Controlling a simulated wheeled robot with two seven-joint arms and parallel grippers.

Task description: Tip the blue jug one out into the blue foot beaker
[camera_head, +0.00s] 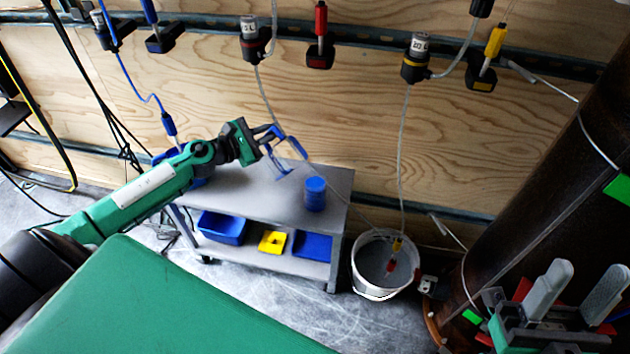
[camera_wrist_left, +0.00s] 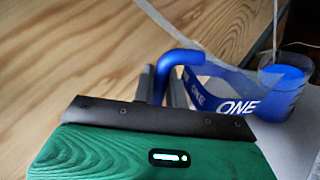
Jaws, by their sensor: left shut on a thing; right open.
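My left gripper (camera_head: 268,140) is shut on the handle of the clear blue jug one (camera_head: 284,163), held above the grey cart's top. In the left wrist view the blue handle (camera_wrist_left: 176,62) sits between the fingers, and a blue band reading "ONE" (camera_wrist_left: 236,106) runs round the clear body. The blue foot beaker (camera_head: 315,195) stands on the cart top, below and right of the jug in the head view. It also shows in the left wrist view (camera_wrist_left: 284,92), just beyond the jug. The jug's contents and exact tilt are unclear. My right gripper (camera_head: 576,292) is open and empty.
The grey cart (camera_head: 245,190) carries blue and yellow bins (camera_head: 222,228) on its lower shelf. Another blue thing (camera_head: 197,183) is partly hidden behind my left arm. A white bucket (camera_head: 384,292) stands right of the cart. Tubes hang from the wood wall; a dark column stands right.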

